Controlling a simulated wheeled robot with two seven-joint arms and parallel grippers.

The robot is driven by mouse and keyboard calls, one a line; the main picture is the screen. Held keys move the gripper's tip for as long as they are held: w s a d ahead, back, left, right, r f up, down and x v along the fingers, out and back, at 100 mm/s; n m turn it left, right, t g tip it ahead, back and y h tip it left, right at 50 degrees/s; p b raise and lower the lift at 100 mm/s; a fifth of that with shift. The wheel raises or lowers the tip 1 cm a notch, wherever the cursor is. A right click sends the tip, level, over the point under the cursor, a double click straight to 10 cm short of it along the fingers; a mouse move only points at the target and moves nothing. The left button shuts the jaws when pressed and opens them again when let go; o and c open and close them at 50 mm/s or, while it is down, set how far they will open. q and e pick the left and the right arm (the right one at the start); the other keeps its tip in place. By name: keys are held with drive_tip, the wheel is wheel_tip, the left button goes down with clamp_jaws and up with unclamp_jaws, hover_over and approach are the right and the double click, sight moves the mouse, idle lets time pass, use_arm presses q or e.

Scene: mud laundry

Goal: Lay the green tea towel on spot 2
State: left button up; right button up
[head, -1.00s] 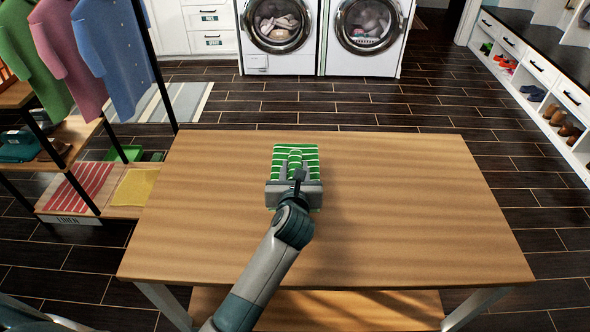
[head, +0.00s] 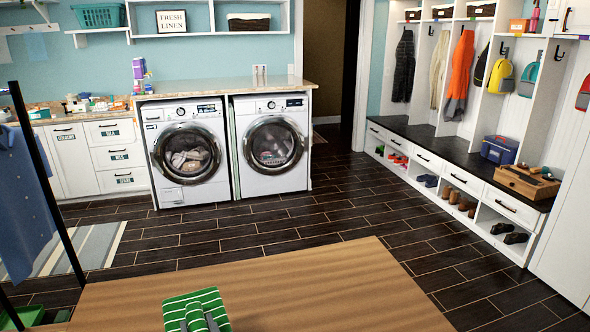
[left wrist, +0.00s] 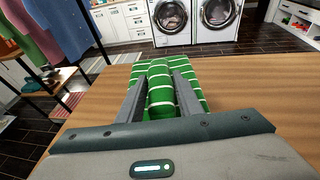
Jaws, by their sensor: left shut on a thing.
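The green tea towel (head: 195,307) has white stripes and is folded. It shows at the bottom of the head view, over the wooden table. In the left wrist view the towel (left wrist: 190,76) sits between the two fingers of my left gripper (left wrist: 160,92). The left gripper is shut on it, with a fold bunched up between the fingers. Only the fingertips (head: 200,322) show in the head view; the rest is cut off by the lower edge. I cannot tell whether the towel touches the table. No mark for spot 2 shows. My right gripper is out of view.
The wooden table top (head: 330,290) is bare to the right of the towel. Two front-loading washing machines (head: 185,155) stand beyond a dark tiled floor. A cubby bench (head: 450,165) with shoes and bags is at the right. A clothes rack post (head: 45,180) stands at left.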

use_arm(q)
drive_tip(key=shift+n+g+y, duration=0.3)
drive_tip(key=shift+n, duration=0.1)
drive_tip(key=s, duration=0.1)
drive_tip(key=s+r, duration=0.1)
drive_tip(key=s+a, duration=0.1)
drive_tip(key=shift+s+r, duration=0.4)
drive_tip(key=shift+s+f, duration=0.2)
drive_tip(key=shift+f, duration=0.55)
drive_tip(key=shift+s+f, duration=0.15)
drive_tip(key=shift+f, duration=0.6)
drive_tip(key=shift+s+f, duration=0.2)
drive_tip(key=shift+f, duration=0.55)
